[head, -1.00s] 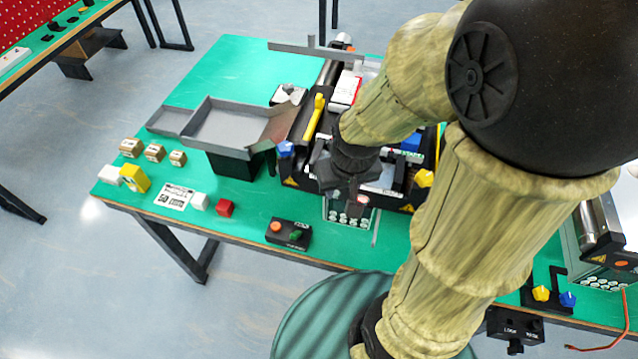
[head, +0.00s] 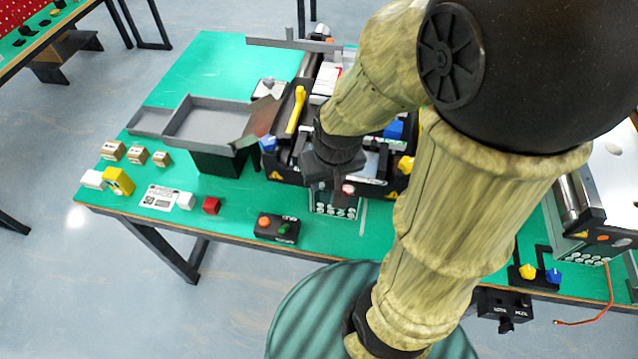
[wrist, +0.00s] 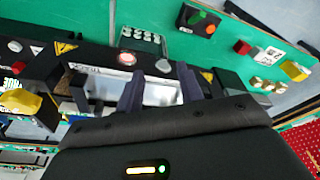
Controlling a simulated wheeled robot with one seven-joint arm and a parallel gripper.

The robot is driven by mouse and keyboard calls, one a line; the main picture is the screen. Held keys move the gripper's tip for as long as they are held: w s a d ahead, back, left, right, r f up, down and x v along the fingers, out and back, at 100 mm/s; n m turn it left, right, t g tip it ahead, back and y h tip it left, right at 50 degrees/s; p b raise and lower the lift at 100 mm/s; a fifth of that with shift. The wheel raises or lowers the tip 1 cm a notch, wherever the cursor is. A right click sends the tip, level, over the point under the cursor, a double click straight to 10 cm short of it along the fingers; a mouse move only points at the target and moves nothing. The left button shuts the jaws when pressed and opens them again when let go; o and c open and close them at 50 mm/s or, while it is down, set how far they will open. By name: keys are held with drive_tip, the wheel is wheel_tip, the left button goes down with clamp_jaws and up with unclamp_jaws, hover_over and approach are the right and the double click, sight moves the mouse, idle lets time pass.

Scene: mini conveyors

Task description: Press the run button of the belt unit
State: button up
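The belt unit (head: 284,172) is a black conveyor housing with yellow and blue knobs, mostly behind my arm in the head view. A small black box (head: 262,236) with an orange button (head: 264,222) and a green button (head: 283,229) lies on the table in front of it; its lettering is too small to read surely. The box shows at the top of the wrist view (wrist: 187,17), with its green button (wrist: 199,17). My gripper (wrist: 160,88) is open and empty over the unit's front edge, apart from the box.
A grey tray (head: 168,133) stands left of the unit. Small boxes, a yellow block (head: 118,181), a white cube and a red cube (head: 211,206) lie at the table's front left. Another conveyor (head: 600,220) stands at the right. Green tabletop around the button box is clear.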

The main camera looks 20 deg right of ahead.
clamp_jaws()
idle(1.4)
